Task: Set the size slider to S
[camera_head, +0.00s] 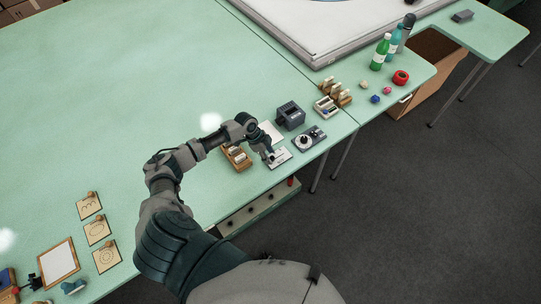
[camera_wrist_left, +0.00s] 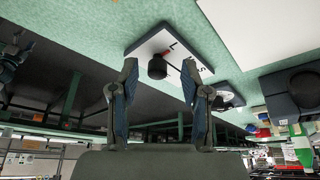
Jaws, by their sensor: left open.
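The size slider is a small white plate (camera_head: 280,157) on a dark base near the table's front edge, partly hidden by my left gripper (camera_head: 269,155). In the left wrist view the plate (camera_wrist_left: 150,45) shows the letters L and S, a slot, a red mark near the L and a round black knob (camera_wrist_left: 157,68). My left gripper (camera_wrist_left: 159,78) is open, and the knob appears between its two fingertips. A gap shows on both sides of the knob, and I cannot tell how close the fingertips are in depth. My right gripper is not in view.
A dial unit (camera_head: 310,138) stands just right of the slider, with a dark grey box (camera_head: 290,115) behind. A wooden holder (camera_head: 237,157) lies to the left. Bobbins in a tray (camera_head: 326,108) and bottles (camera_head: 380,52) stand farther right. The table's left middle is clear.

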